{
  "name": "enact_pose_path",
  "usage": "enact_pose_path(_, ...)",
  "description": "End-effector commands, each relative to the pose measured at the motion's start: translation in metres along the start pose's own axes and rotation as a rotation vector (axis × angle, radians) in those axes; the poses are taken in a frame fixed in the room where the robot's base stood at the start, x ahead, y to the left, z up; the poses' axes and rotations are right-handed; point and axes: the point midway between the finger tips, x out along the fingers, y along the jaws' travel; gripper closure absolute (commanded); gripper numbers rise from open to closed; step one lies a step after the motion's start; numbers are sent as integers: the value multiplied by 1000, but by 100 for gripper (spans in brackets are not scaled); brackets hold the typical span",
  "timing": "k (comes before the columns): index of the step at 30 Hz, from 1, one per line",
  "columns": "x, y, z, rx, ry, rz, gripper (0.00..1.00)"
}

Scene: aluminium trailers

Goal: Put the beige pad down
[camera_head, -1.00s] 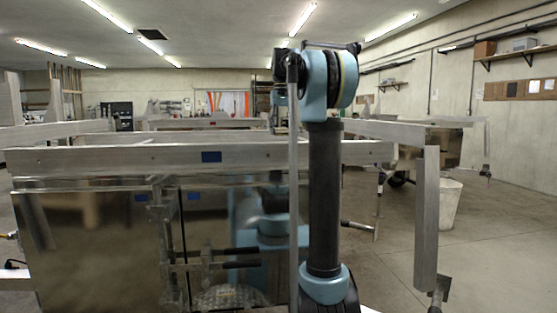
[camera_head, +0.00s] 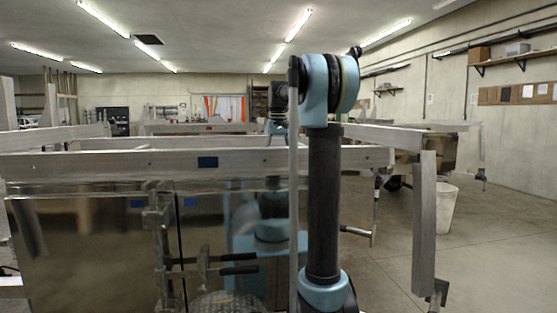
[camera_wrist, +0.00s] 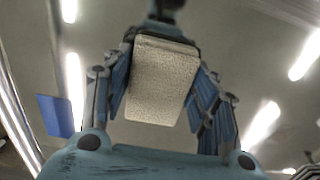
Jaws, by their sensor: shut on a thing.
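The beige pad (camera_wrist: 162,82) is a speckled, block-like piece in the middle of the wrist view. My gripper (camera_wrist: 160,95) is shut on it, with a blue-grey finger along each side. The pad's far side is hidden. In the head view my dark upright arm link and blue joint stand in front of the trailer. A small blue part of my arm's far end shows just left of the link, above the rail. The pad cannot be made out there.
A shiny trailer side (camera_head: 90,250) with an aluminium top rail (camera_head: 120,163) fills the front left. Clamps (camera_head: 160,225) hang on it. A vertical bar (camera_head: 424,220) and a white bin (camera_head: 447,208) stand at right. Open floor (camera_head: 500,260) lies at far right.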

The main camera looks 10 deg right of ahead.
Motion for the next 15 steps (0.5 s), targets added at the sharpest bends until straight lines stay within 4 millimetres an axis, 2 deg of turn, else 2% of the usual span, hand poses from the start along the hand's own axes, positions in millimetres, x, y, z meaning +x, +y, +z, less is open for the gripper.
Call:
enact_pose_path(5, 2, 0, 0, 0, 0, 0, 73)
enact_pose_path(6, 1, 0, 0, 0, 0, 0, 38)
enact_pose_path(8, 1, 0, 0, 0, 0, 0, 26)
enact_pose_path(15, 1, 0, 0, 0, 0, 0, 26)
